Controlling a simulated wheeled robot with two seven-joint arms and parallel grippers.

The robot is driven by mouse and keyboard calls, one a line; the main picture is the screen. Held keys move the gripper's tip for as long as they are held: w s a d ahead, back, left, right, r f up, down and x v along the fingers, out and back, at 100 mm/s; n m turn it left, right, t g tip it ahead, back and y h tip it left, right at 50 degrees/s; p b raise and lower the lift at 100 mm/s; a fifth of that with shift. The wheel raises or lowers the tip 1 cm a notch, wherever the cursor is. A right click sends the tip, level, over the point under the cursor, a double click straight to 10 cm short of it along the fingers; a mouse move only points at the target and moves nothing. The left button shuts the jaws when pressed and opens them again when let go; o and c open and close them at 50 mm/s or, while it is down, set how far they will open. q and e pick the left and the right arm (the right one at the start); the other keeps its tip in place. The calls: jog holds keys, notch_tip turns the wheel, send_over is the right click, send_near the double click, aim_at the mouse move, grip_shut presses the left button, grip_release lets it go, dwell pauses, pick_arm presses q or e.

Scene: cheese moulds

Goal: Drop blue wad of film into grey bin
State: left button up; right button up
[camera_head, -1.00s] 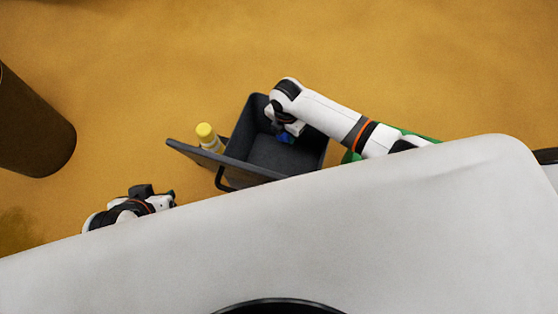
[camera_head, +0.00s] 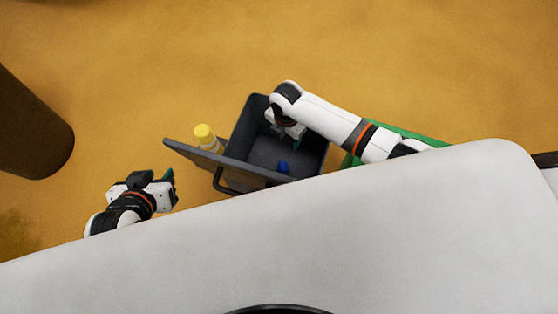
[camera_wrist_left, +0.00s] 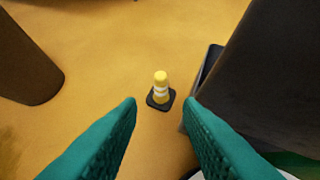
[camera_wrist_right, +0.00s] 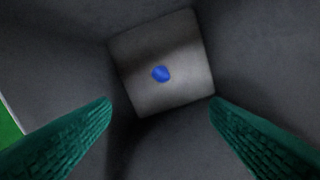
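The blue wad of film (camera_head: 283,167) is inside the grey bin (camera_head: 258,160). In the right wrist view the blue wad (camera_wrist_right: 161,74) shows on or above the bin's pale floor (camera_wrist_right: 145,100), apart from the fingers. My right gripper (camera_head: 290,132) is over the bin's opening; its green fingers (camera_wrist_right: 160,105) are spread wide with nothing between them. My left gripper (camera_head: 170,182) is left of the bin, and its fingers (camera_wrist_left: 160,105) are open and empty. The bin's lid (camera_head: 205,155) stands open on its left side.
A yellow and white post (camera_head: 205,137) on a dark base stands just left of the bin, behind the lid. A green object (camera_head: 400,135) is right of the bin, partly under my right arm. A dark brown cylinder (camera_head: 30,125) stands at the far left. Orange floor is clear above.

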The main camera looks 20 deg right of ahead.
jog(key=shift+r, duration=0.1)
pick_arm(q)
jog(key=s+a+f+g+y+p, duration=0.1)
jog(key=s+a+f+g+p, duration=0.1)
jog(key=s+g+p, duration=0.2)
jog(key=s+g, duration=0.1)
jog(key=s, duration=0.2)
jog(key=shift+s+a+f, duration=0.15)
jog(key=shift+a+f, duration=0.1)
jog(key=shift+f, duration=0.05)
pick_arm(e)
notch_tip(320, 180, up, 12)
jog(key=shift+s, duration=0.1)
